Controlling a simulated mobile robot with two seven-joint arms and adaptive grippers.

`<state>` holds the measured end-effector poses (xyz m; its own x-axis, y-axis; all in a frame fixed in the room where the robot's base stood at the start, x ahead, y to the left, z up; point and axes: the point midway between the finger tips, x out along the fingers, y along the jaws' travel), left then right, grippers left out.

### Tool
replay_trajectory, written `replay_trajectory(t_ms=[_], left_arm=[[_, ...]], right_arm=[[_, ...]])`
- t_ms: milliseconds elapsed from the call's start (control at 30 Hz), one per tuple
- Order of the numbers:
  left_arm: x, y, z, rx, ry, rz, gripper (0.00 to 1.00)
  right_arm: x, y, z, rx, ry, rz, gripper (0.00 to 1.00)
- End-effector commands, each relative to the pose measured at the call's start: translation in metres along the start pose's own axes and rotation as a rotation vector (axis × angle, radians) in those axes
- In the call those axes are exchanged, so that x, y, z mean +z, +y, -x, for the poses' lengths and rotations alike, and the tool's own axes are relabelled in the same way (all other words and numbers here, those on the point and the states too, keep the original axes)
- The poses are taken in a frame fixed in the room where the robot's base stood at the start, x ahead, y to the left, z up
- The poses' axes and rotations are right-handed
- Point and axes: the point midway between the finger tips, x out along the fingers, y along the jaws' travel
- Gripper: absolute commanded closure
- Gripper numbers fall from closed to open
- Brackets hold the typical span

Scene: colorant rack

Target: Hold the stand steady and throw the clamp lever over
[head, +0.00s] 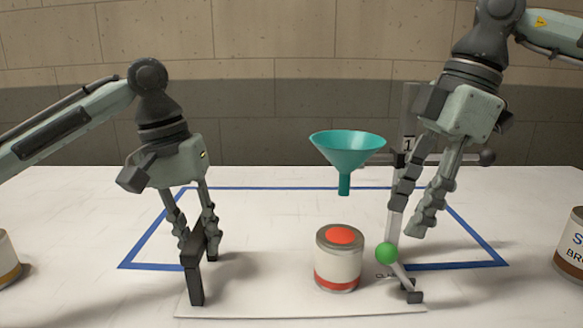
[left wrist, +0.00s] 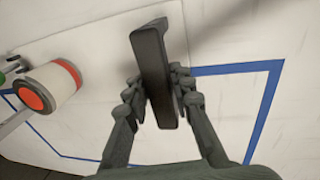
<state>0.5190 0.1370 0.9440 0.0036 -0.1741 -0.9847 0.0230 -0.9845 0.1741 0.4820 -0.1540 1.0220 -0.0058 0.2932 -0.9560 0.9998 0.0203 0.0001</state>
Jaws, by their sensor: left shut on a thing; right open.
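The stand has a pale base plate (head: 250,300), a post with a dark upper part (head: 409,100), and a dark upright handle (head: 195,280) at the plate's left end. My left gripper (head: 198,240) is shut on this handle; in the left wrist view the handle (left wrist: 153,65) sits between the fingers. The clamp lever is a short rod with a green ball knob (head: 386,253), tilted up and left from a dark block (head: 414,296) at the plate's right. My right gripper (head: 407,220) is open above and right of the knob, apart from it. Its fingers partly hide the post.
A teal funnel (head: 346,150) is above a can with an orange-red top (head: 338,265); the can also shows in the left wrist view (left wrist: 50,85). Blue tape (head: 150,232) outlines the table area. Other cans stand at the left (head: 8,260) and right (head: 570,250) edges.

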Motion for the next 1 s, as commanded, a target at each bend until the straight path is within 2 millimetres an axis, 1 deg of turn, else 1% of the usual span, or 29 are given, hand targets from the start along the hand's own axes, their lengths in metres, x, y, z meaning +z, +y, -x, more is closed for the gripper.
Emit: replay_trajectory(t_ms=[33, 300, 500, 700, 1000], left_arm=[[0.000, 0.001, 0.001, 0.003, 0.002, 0.000, 1.00], [0.000, 0.001, 0.001, 0.003, 0.002, 0.000, 1.00], [0.000, 0.001, 0.001, 0.003, 0.002, 0.000, 1.00], [0.000, 0.001, 0.001, 0.003, 0.002, 0.000, 1.00], [0.000, 0.001, 0.001, 0.003, 0.002, 0.000, 1.00]], right_arm=[[0.000, -0.001, -0.008, -0.002, 0.000, 0.001, 0.55], [0.000, -0.001, -0.049, -0.004, 0.001, 0.003, 0.55], [-0.001, -0.001, -0.071, -0.003, 0.002, 0.002, 0.55], [-0.001, -0.001, -0.081, -0.002, 0.002, 0.003, 0.55], [-0.001, -0.001, -0.082, -0.001, 0.002, 0.003, 0.55]])
